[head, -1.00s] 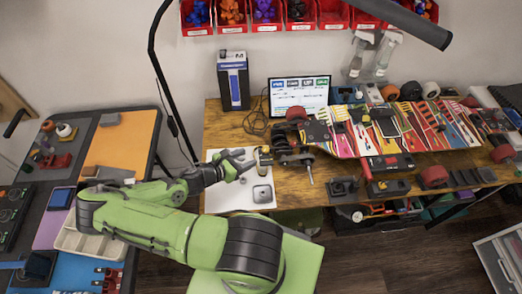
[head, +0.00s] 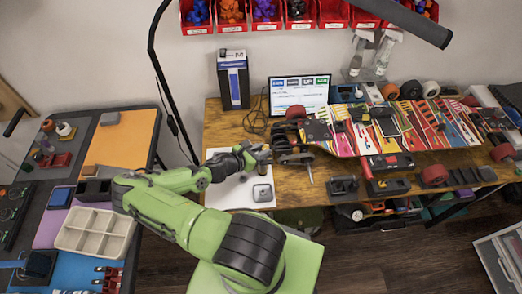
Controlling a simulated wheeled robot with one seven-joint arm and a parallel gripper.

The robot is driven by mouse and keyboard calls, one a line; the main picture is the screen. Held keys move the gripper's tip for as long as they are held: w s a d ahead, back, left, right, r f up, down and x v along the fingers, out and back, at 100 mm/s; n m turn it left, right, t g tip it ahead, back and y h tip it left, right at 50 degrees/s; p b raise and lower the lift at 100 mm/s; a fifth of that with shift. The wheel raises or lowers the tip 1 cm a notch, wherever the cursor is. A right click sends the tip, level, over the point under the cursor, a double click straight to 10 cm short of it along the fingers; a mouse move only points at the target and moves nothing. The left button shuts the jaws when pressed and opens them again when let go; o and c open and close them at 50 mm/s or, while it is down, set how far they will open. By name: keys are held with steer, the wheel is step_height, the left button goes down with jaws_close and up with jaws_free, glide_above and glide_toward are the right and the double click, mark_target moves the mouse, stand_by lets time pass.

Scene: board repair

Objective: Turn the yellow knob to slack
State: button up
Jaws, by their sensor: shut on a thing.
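My gripper (head: 255,154) reaches in from the left over the white sheet (head: 225,196) on the wooden bench. It is shut on a small part at the left end of the dark wheel-and-axle assembly (head: 292,158). That part is taken as the yellow knob (head: 264,153); only a small tan-yellow patch of it shows beside the fingertips. The knob's turn angle cannot be read at this size, and the fingers hide part of it. A grey rounded square piece (head: 262,193) lies on the sheet just below my gripper.
A patterned skateboard deck (head: 400,125) with wheels lies to the right. A thin metal rod (head: 310,173) sticks out towards the front. A side table with an empty sorting tray (head: 95,233) is at left.

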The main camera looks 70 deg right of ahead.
jaws_close()
steer(key=m, duration=0.1)
steer(key=g+y+b, duration=0.1)
steer(key=m+g+b, duration=0.1)
steer(key=shift+w+d+f+m, duration=0.25)
steer(key=shift+f+m, duration=0.05)
steer(key=shift+w+r+m+g+y+b, duration=0.1)
steer(key=shift+m+g+y+b, duration=0.65)
steer(key=shift+g+b, duration=0.25)
steer(key=shift+r+m+y, duration=0.15)
steer(key=shift+m+y, duration=0.1)
steer(key=o, duration=0.9)
jaws_free()
